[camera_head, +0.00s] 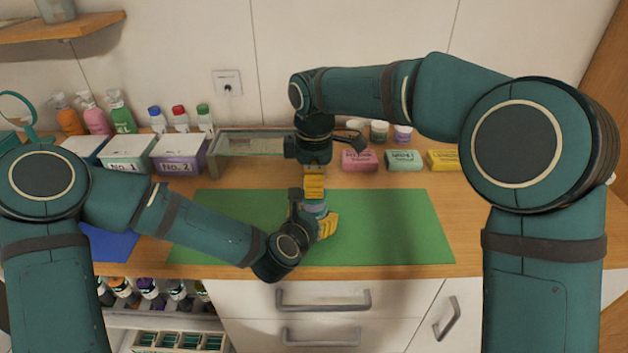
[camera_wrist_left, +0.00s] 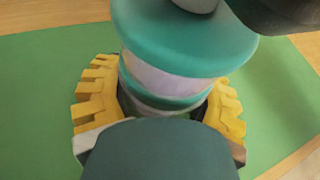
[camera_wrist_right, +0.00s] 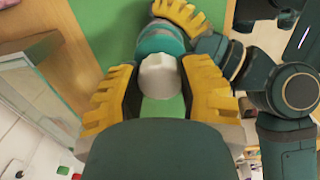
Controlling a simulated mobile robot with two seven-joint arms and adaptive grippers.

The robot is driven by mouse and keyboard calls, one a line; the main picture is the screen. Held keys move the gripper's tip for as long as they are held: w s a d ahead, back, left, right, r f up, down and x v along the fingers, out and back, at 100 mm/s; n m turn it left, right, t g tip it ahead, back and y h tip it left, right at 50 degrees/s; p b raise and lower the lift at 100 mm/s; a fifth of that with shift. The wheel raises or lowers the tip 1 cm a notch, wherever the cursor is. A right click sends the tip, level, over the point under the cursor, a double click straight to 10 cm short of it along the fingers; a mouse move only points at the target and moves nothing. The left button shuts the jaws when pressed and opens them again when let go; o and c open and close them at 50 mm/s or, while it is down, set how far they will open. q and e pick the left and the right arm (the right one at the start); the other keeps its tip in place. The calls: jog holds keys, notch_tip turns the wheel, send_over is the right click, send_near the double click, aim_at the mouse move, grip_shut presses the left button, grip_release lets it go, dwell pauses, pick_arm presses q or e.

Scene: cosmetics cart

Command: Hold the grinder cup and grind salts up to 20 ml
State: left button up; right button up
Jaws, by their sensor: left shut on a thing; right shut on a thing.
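The grinder cup (camera_head: 316,209), teal with a pale see-through band (camera_wrist_left: 165,80), stands upright over the green mat (camera_head: 390,225). My left gripper (camera_head: 325,224) is shut around its lower body, with a yellow finger on each side in the left wrist view. My right gripper (camera_head: 314,186) points down from above and is shut on the white grinder top (camera_wrist_right: 160,76). In the right wrist view the teal body (camera_wrist_right: 160,41) shows beyond that top. The fingers and arms hide much of the cup, and I cannot read a salt level.
A glass-topped stand (camera_head: 250,146) is behind the grippers. Boxes No. 1 (camera_head: 125,163) and No. 2 (camera_head: 178,163) are at the left. Pink (camera_head: 360,160), green (camera_head: 404,160) and yellow (camera_head: 444,160) blocks line the back right. The mat's right part is clear.

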jog(key=shift+d, duration=0.1)
jog(key=o, duration=1.2)
jog(key=shift+o, duration=0.2)
notch_tip(320, 180, up, 12)
